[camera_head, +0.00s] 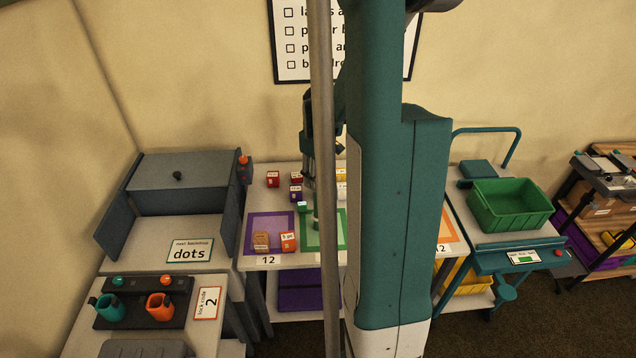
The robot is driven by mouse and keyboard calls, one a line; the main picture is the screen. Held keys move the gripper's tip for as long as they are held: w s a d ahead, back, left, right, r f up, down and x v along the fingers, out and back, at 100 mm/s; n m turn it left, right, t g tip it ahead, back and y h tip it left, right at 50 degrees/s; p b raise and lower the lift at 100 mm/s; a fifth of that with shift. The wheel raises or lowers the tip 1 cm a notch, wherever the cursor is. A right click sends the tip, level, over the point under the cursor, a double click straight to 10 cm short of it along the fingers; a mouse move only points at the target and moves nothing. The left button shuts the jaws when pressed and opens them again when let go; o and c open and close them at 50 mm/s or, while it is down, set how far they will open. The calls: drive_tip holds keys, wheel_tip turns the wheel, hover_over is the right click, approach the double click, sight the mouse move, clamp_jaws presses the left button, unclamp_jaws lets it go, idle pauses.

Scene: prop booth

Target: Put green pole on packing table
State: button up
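My gripper (309,178) points down over the middle table (270,262), partly hidden by a grey vertical post and my teal arm. Its finger opening is too small and covered to judge. Below it, a small pale green upright piece (316,212), possibly the green pole, shows beside the post in the green-framed square. A small green block (302,207) is just left of it. I cannot tell whether the gripper touches either. No table is clearly labelled as the packing table; a table with a teal front (507,262) stands at the right.
Red and purple blocks (296,192) stand at the back of the middle table. Tan and orange blocks (288,241) lie near its front. A green bin (510,205) fills much of the right table. A teal cup and an orange cup (160,306) stand at lower left.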

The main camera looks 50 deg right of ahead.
wheel_tip(320, 180, up, 10)
drive_tip(key=shift+f, duration=0.15)
idle(0.4)
idle(0.6)
drive_tip(key=shift+a, duration=0.1)
drive_tip(key=shift+a, duration=0.2)
drive_tip(key=w+a+r+t+h, duration=0.1)
drive_tip(key=a+r, duration=0.2)
drive_tip(key=a, duration=0.4)
drive_tip(key=a+r+t, duration=0.1)
drive_tip(key=a+r, duration=0.2)
drive_tip(key=a, duration=0.4)
drive_tip(key=s+a+r+t, duration=0.1)
drive_tip(key=s+a, duration=0.2)
drive_tip(key=a, duration=0.6)
drive_tip(key=s+a+r+t, duration=0.1)
drive_tip(key=s+a, duration=0.3)
drive_tip(key=a, duration=0.6)
drive_tip(key=s+a+r+t+y, duration=0.1)
drive_tip(key=s+a+t, duration=0.2)
drive_tip(key=a, duration=0.6)
drive_tip(key=shift+s+a, duration=0.3)
drive_tip(key=shift+s, duration=0.2)
